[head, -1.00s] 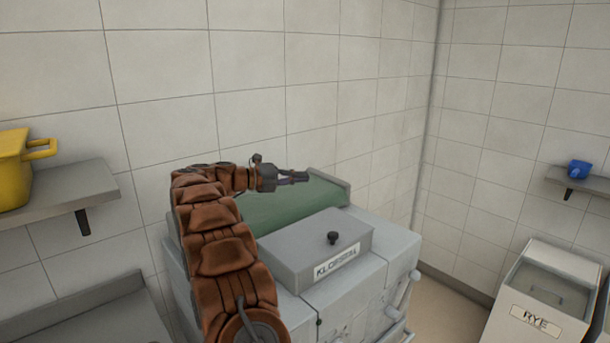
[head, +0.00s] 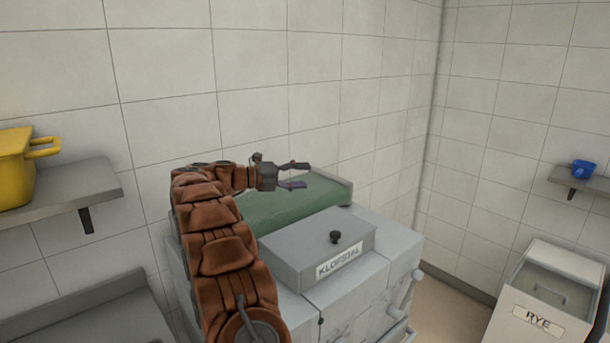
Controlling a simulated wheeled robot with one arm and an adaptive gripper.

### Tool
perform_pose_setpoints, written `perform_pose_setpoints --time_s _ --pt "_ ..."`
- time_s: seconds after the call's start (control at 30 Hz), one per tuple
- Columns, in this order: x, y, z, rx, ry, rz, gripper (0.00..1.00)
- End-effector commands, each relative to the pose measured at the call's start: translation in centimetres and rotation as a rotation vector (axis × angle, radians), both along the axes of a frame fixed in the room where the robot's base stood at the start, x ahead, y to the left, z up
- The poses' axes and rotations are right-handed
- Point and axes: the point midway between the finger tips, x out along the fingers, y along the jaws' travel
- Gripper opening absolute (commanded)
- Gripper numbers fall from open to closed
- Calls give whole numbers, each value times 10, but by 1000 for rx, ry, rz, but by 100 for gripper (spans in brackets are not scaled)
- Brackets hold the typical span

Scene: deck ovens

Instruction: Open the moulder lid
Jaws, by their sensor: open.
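The moulder (head: 375,277) is a pale grey machine in the middle of the head view. Its grey box-shaped lid (head: 300,251) lies flat and looks closed on top. The lid has a black knob (head: 336,237) and a label reading "KLOFSTAL". A green belt (head: 285,206) runs behind the lid. My gripper (head: 304,175) is open and empty above the belt, behind the lid and up to the left of the knob. It touches neither. My arm hides the left part of the moulder.
A yellow pot (head: 17,165) sits on a wall shelf (head: 75,190) at left. A bin marked "RYE" (head: 540,315) stands at right, below a small shelf (head: 585,180) with a blue cup (head: 582,169). A tiled wall stands close behind the moulder.

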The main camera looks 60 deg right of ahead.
Motion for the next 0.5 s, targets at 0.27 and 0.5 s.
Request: perform_pose_setpoints --time_s 0.27,0.5 --pt "20 29 3 0 -1 -1 56" --pt "35 50 6 0 1 2 56"
